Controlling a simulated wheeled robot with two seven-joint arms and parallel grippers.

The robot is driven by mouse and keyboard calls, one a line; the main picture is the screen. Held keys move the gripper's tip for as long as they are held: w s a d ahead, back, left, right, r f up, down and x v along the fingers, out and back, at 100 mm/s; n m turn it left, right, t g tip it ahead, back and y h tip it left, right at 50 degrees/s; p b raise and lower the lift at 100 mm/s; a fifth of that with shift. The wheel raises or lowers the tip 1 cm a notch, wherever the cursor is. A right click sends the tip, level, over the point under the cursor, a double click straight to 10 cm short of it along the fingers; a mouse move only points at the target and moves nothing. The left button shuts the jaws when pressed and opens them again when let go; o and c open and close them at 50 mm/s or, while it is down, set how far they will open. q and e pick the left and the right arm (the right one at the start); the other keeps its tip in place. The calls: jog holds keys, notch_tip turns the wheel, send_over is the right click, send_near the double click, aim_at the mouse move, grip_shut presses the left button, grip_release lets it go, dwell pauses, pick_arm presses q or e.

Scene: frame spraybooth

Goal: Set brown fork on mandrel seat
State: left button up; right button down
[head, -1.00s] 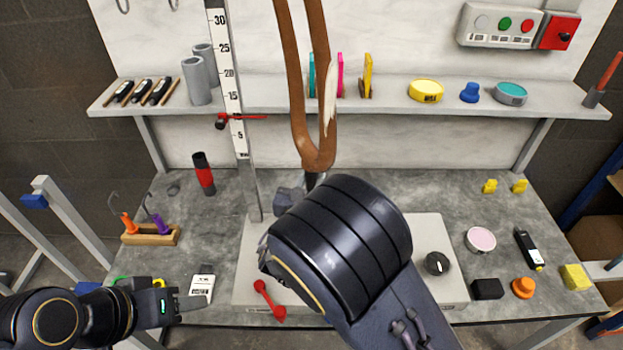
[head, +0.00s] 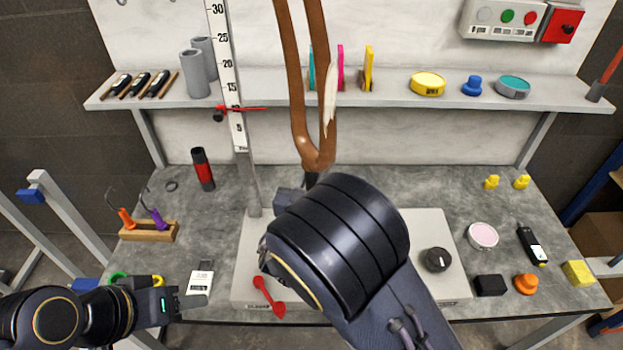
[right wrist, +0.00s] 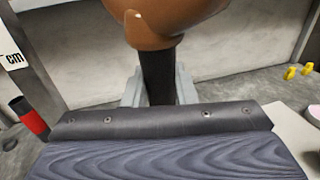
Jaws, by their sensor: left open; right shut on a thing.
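The brown fork (head: 316,157) hangs upright in the head view, its two legs up and its dark steerer tube down. My right gripper (right wrist: 158,90) is shut on that dark tube just below the crown, as the right wrist view shows. The tube's lower end is hidden behind my right wrist in the head view. I cannot make out the mandrel seat; the middle of the grey base plate (head: 432,228) is covered by my right arm. My left gripper (head: 180,303) is open and empty at the bench's front left.
An upright centimetre scale (head: 232,100) with a red pointer stands left of the fork. A red-black cylinder (head: 203,170), a tool block (head: 148,232) and a white gauge (head: 201,277) are on the left. A shelf (head: 385,95) runs behind. Small items lie at right.

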jog(key=c, duration=1.2)
grip_release()
jog(key=shift+o, duration=0.5)
jog(key=shift+f, duration=0.1)
jog(key=shift+s, duration=0.15)
jog(key=v, duration=0.7)
jog(key=shift+s, duration=0.3)
jog(key=shift+a, duration=0.1)
